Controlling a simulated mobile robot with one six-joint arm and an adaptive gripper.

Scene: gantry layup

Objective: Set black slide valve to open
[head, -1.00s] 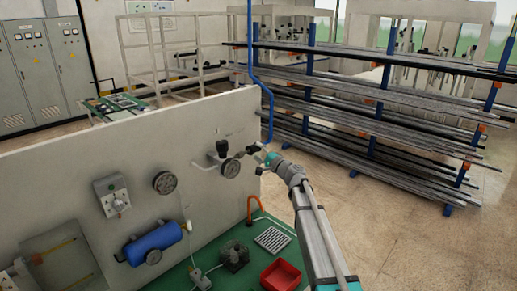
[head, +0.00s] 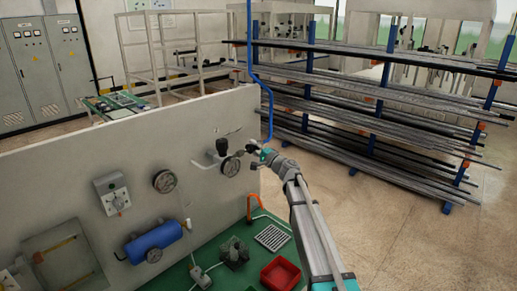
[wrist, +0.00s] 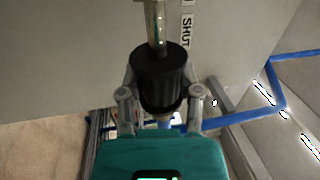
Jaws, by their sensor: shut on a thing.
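The black slide valve (wrist: 160,74) is a ribbed black sleeve on a metal pipe (wrist: 155,22) in the wrist view. A white label reading SHUT (wrist: 186,30) is on the panel beside the pipe. My gripper (wrist: 159,122) has one finger on each side of the sleeve's near end and is shut on it. In the head view my gripper (head: 252,149) is at the right end of the grey panel. The valve is too small there, and partly covered by the gripper, to make out clearly.
A blue tank (head: 153,242) is lower left. A red tray (head: 280,275) is below. A pipe rack (head: 370,110) stands behind; floor between is clear.

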